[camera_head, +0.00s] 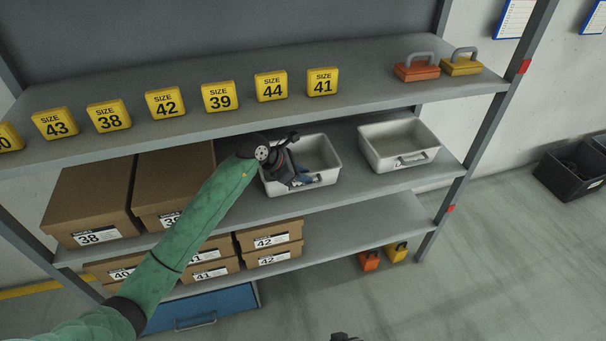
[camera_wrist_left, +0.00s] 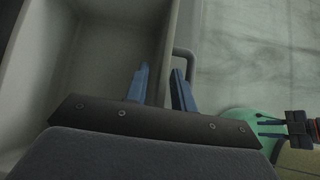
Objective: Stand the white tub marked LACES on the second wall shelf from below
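Two white tubs stand on the middle shelf (camera_head: 364,190), the second from below. The left tub (camera_head: 328,152) has my left gripper (camera_head: 300,181) at its front wall; the right tub (camera_head: 372,152) stands apart from it. I cannot read LACES on either; the gripper partly covers the left tub's front. In the left wrist view, my left gripper's blue fingers (camera_wrist_left: 160,88) are apart, one over the tub's inside (camera_wrist_left: 108,60) and one near its handle (camera_wrist_left: 184,62). My right gripper (camera_wrist_left: 260,125) shows small at the right edge there, its fingers apart.
Brown boxes (camera_head: 92,200) fill the middle shelf's left side. Yellow size signs (camera_head: 220,97) and padlock-shaped blocks (camera_head: 417,70) stand on the top shelf. Smaller boxes (camera_head: 268,241) sit on the lowest shelf. Dark crates (camera_head: 572,172) stand on the floor at right.

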